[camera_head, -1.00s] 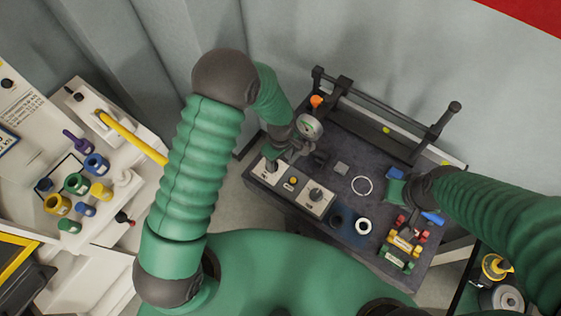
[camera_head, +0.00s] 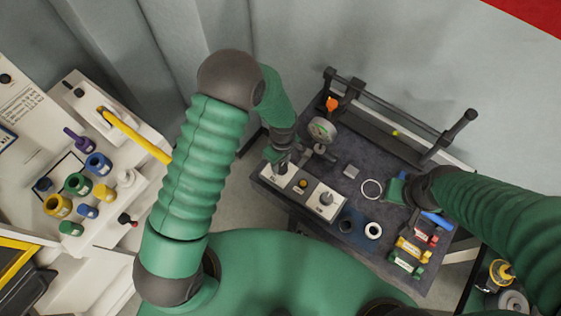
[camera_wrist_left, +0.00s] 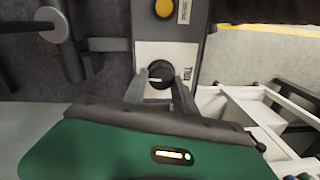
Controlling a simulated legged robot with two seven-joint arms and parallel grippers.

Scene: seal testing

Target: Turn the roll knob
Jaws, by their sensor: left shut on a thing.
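The roll knob (camera_wrist_left: 160,73) is a small dark round knob on a white label plate (camera_wrist_left: 168,52) at the left end of the control panel. My left gripper (camera_wrist_left: 160,92) is shut on it, one grey finger on each side. In the head view my left gripper (camera_head: 280,158) reaches down onto the panel's left end (camera_head: 268,176) and mostly hides the knob. My right gripper (camera_head: 396,189) is over the right side of the table; its fingers cannot be made out.
A yellow button (camera_head: 303,184) and a second knob (camera_head: 326,199) sit to the right on the panel. A round gauge (camera_head: 321,129) stands close behind my left gripper. A white ring (camera_head: 373,231), a thin ring (camera_head: 371,190) and coloured parts (camera_head: 413,247) lie farther right.

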